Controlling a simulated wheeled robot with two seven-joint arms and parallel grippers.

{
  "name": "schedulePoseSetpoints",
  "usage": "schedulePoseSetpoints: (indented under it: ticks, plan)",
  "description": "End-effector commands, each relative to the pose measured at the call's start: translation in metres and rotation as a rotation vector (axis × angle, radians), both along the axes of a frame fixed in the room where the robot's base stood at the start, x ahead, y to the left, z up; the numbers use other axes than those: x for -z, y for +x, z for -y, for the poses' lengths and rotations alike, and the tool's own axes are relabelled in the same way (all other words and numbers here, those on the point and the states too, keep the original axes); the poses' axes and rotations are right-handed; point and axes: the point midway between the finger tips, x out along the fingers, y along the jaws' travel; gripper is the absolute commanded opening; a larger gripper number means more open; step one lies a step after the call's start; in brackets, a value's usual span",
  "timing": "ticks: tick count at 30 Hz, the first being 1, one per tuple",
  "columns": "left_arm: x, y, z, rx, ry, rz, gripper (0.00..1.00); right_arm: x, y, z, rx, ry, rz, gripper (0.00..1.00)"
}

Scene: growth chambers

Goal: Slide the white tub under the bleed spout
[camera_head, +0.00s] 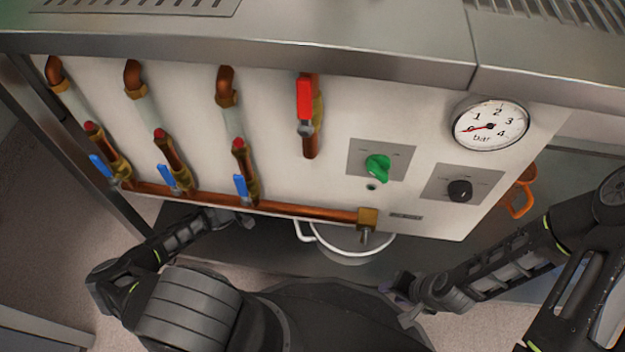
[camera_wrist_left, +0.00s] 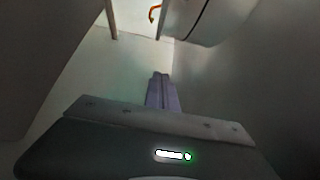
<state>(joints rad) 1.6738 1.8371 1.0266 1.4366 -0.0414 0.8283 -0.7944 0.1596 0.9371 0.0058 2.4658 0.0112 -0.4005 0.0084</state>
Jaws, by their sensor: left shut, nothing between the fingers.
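The white tub (camera_head: 345,258) sits on the dark shelf beneath the front panel, its upper part hidden by the panel's lower edge. Its white handle (camera_head: 304,233) sticks out to the left. The bleed spout (camera_head: 365,237) hangs from a brass block at the copper pipe's right end and overlaps the tub's opening in the head view. My left gripper (camera_head: 243,221) is left of the tub, under the pipe, apart from the handle; its shut, empty fingers show in the left wrist view (camera_wrist_left: 162,92). My right gripper (camera_head: 398,298) is in front and to the right of the tub, apparently open and empty.
The panel carries blue-handled valves (camera_head: 173,178), a red-handled valve (camera_head: 305,100), a green knob (camera_head: 377,168), a black knob (camera_head: 459,190) and a gauge (camera_head: 490,124). An orange handle (camera_head: 522,192) shows beyond the panel's right end. The low copper pipe (camera_head: 270,206) runs above the shelf.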

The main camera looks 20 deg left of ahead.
Motion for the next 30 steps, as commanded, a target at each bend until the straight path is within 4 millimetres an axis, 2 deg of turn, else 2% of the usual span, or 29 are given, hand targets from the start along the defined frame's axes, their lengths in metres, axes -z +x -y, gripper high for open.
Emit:
schedulePoseSetpoints:
  ticks: [8, 18, 19, 24, 30]
  plan:
    - [0.002, 0.021, 0.022, 0.003, -0.002, 0.002, 0.0, 0.01, 0.002, 0.0, 0.002, -0.001, 0.005, 0.36]
    - [0.003, 0.069, 0.07, 0.004, -0.004, 0.002, 0.0, 0.028, 0.005, 0.001, 0.005, 0.002, 0.007, 0.36]
    - [0.002, 0.07, 0.073, 0.001, -0.003, 0.0, 0.0, 0.029, 0.005, 0.001, 0.005, 0.003, 0.007, 0.36]
    - [0.001, 0.044, 0.081, 0.0, -0.001, 0.0, 0.0, 0.03, 0.006, 0.001, 0.005, 0.003, 0.007, 0.36]
    - [0.0, 0.034, 0.086, -0.001, -0.001, 0.001, 0.0, 0.03, 0.006, 0.001, 0.005, 0.004, 0.007, 0.36]
